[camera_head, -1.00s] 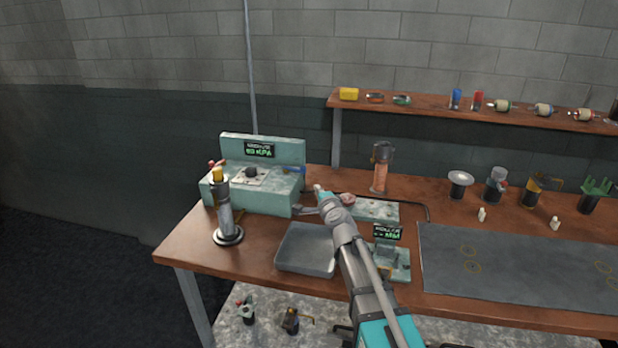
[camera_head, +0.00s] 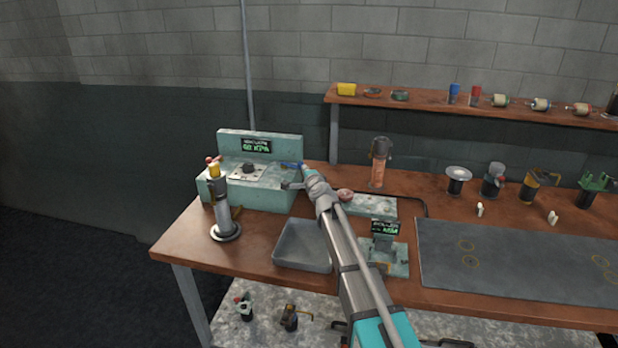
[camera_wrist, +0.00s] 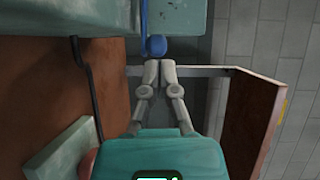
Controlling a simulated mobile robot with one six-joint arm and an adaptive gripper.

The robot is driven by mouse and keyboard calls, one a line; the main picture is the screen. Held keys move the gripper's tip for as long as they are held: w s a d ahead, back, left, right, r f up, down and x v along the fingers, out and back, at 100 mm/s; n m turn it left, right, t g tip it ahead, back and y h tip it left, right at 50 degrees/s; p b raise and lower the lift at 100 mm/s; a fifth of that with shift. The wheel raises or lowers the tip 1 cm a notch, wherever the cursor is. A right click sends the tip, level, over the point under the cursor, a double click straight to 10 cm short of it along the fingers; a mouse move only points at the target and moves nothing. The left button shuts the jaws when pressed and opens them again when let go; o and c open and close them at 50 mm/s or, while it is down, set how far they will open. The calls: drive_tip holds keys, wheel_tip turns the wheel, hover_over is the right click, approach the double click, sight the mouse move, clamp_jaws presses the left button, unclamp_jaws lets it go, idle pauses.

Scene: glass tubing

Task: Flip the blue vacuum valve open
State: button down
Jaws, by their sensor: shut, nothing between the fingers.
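The blue vacuum valve (camera_head: 291,165) is at the right end of the green vacuum unit (camera_head: 265,197) in the head view, partly hidden by my arm. In the wrist view, a round blue knob (camera_wrist: 156,45) and a thin blue bar (camera_wrist: 144,14) show beside the green housing. My gripper (camera_wrist: 158,66) is shut and empty, its fingertips together right at the knob. I cannot tell whether they touch it. In the head view, my gripper (camera_head: 287,185) is small beside the right end of the unit, just below the valve.
A metal post with a yellow top (camera_head: 220,205) stands left in front of the unit. A black hose (camera_head: 412,199) runs behind a green block (camera_head: 372,206). A shelf (camera_head: 425,101) hangs on the wall.

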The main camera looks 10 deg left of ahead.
drive_tip(key=shift+x, duration=1.15)
drive_tip(key=w, duration=0.1)
drive_tip(key=w+d, duration=0.1)
drive_tip(key=shift+w+d, duration=0.2)
drive_tip(key=shift+w, duration=0.1)
drive_tip(key=shift+s, duration=0.1)
drive_tip(key=s+d+r, duration=0.1)
drive_tip(key=s+d, duration=0.7)
drive_tip(key=s, duration=0.2)
drive_tip(key=shift+s+d+p, duration=0.35)
drive_tip(key=shift+d+p, duration=0.05)
drive_tip(key=shift+p, duration=0.05)
